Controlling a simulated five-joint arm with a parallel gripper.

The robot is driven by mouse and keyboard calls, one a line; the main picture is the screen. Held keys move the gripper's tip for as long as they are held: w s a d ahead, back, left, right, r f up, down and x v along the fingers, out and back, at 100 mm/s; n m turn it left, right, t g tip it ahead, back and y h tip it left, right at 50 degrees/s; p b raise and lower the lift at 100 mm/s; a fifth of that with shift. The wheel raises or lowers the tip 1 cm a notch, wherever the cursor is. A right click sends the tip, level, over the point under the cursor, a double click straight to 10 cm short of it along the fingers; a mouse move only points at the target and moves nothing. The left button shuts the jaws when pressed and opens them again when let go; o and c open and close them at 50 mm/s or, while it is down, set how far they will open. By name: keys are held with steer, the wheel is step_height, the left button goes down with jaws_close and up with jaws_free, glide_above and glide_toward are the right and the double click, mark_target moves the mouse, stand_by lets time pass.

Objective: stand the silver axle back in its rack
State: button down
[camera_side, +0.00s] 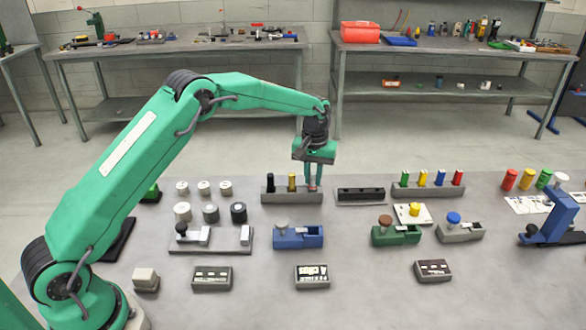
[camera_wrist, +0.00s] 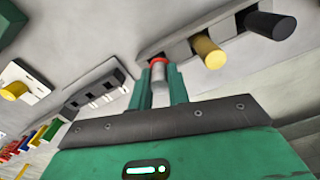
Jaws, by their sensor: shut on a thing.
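The silver axle (camera_wrist: 158,80), with a red end, is between the fingers of my gripper (camera_wrist: 160,85) in the wrist view. My gripper (camera_side: 313,180) is shut on it and points down at the right end of a grey rack (camera_side: 290,198). The red end shows low between the fingertips, close to the rack. I cannot tell whether the axle is in a hole or just above it. A black axle (camera_side: 270,183) and a yellow axle (camera_side: 292,182) stand in the same rack, to the left. The rack also shows in the wrist view (camera_wrist: 180,35).
An empty dark rack (camera_side: 361,196) lies just right of the gripper. Beyond it another rack (camera_side: 428,192) holds several coloured pegs. A blue fixture (camera_side: 298,238) stands in front, with grey and dark cylinders (camera_side: 210,213) to the left.

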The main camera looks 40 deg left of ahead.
stand_by(0.4)
steer(key=c, duration=0.8)
jaws_free()
steer(key=shift+o, duration=0.2)
steer(key=shift+r, duration=0.1)
steer(key=shift+r, duration=3.35)
steer(key=shift+r, duration=0.1)
